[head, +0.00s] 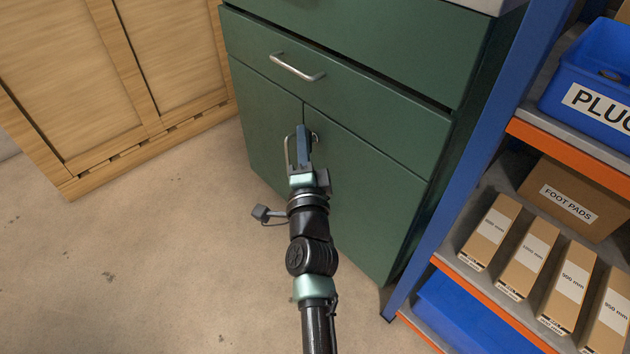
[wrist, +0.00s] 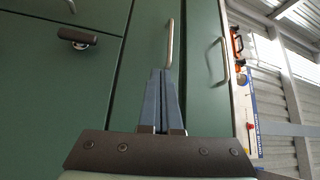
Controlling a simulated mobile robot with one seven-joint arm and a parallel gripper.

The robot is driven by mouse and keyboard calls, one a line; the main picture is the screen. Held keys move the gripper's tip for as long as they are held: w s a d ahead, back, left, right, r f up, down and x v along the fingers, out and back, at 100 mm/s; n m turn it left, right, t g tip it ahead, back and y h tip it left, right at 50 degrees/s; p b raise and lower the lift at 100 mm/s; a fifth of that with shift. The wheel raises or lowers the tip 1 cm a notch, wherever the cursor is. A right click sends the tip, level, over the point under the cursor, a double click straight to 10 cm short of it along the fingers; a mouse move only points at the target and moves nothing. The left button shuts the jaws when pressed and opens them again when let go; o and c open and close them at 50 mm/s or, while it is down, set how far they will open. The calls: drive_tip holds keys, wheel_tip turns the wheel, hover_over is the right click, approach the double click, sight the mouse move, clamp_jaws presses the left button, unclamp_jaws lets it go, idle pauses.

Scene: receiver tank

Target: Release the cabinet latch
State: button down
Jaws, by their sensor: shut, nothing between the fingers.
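The green cabinet (head: 372,205) has two doors below a drawer. The latch (wrist: 76,36) shows in the wrist view as a dark bar on a silver base, beside the seam between the doors, its bar lying along the seam. The fingers also show in the wrist view (wrist: 161,73), apart from the latch in the picture. I cannot tell whether they touch the cabinet.
A silver handle (head: 287,153) stands on the left door, close beside my gripper. The drawer handle (head: 297,67) is above. Blue-framed shelving (head: 435,225) with boxes stands at the right, a wooden cabinet (head: 75,75) at the left. The floor at the lower left is clear.

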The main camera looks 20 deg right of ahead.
drive_tip(key=s+d+f+m+g+b, duration=0.1)
drive_tip(key=d+f+m+b, duration=0.1)
drive_tip(key=f, duration=0.6)
drive_tip(key=s+d+f+m+g+h+b, duration=0.1)
drive_tip(key=s+f+b, duration=0.1)
drive_tip(key=f, duration=0.7)
drive_tip(key=shift+d+m+h+b, duration=0.3)
drive_tip(key=shift+d+m, duration=0.1)
drive_tip(key=shift+w+r, duration=0.1)
